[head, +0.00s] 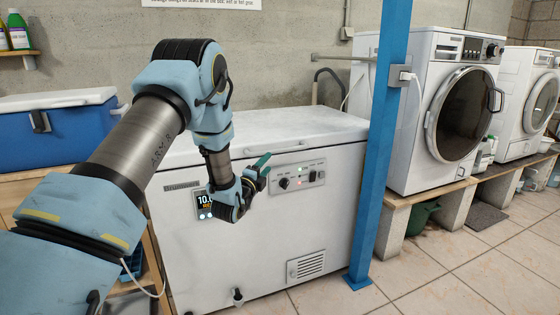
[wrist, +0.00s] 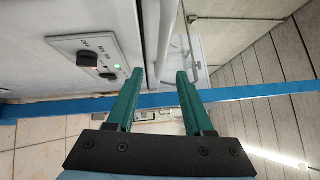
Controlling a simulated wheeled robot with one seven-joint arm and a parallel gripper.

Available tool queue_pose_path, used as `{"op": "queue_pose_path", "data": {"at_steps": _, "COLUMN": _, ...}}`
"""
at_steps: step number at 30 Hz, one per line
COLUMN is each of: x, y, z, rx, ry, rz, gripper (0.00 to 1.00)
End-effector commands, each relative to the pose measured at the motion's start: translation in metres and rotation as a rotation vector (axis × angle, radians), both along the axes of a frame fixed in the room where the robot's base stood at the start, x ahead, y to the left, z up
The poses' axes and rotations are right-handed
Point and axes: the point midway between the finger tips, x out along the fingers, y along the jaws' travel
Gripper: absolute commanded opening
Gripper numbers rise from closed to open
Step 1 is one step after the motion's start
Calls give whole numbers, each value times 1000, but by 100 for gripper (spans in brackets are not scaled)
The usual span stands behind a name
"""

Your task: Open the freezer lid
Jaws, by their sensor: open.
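The white chest freezer (head: 255,245) stands against the wall in the head view, and its lid (head: 290,125) is down flat on the body. My gripper (head: 263,165) is at the front of the freezer, just below the lid's front edge and left of the control panel (head: 300,177). In the wrist view my gripper (wrist: 160,74) shows two green fingers apart with nothing held between them. The control panel (wrist: 88,58) is left of the fingers there. A pale lid edge appears beyond the fingertips; contact cannot be told.
A blue post (head: 380,150) stands at the freezer's right front corner and crosses the wrist view. A blue cooler (head: 60,130) sits on a wooden bench at left. Washing machines (head: 440,110) stand on a plank at right. The tiled floor (head: 450,270) at front right is clear.

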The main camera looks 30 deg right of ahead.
Motion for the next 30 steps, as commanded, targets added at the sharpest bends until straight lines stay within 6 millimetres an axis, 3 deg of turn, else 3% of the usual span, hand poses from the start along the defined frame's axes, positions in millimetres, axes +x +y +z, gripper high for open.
{"op": "queue_pose_path", "data": {"at_steps": 5, "x": 4, "y": -15, "z": 2, "rx": -5, "ry": -36, "rz": -10, "gripper": 52}}
{"op": "queue_pose_path", "data": {"at_steps": 18, "x": 50, "y": -74, "z": 12, "rx": -6, "ry": -30, "rz": -8, "gripper": 52}}
{"op": "queue_pose_path", "data": {"at_steps": 30, "x": 62, "y": -88, "z": 14, "rx": -3, "ry": -29, "rz": -8, "gripper": 52}}
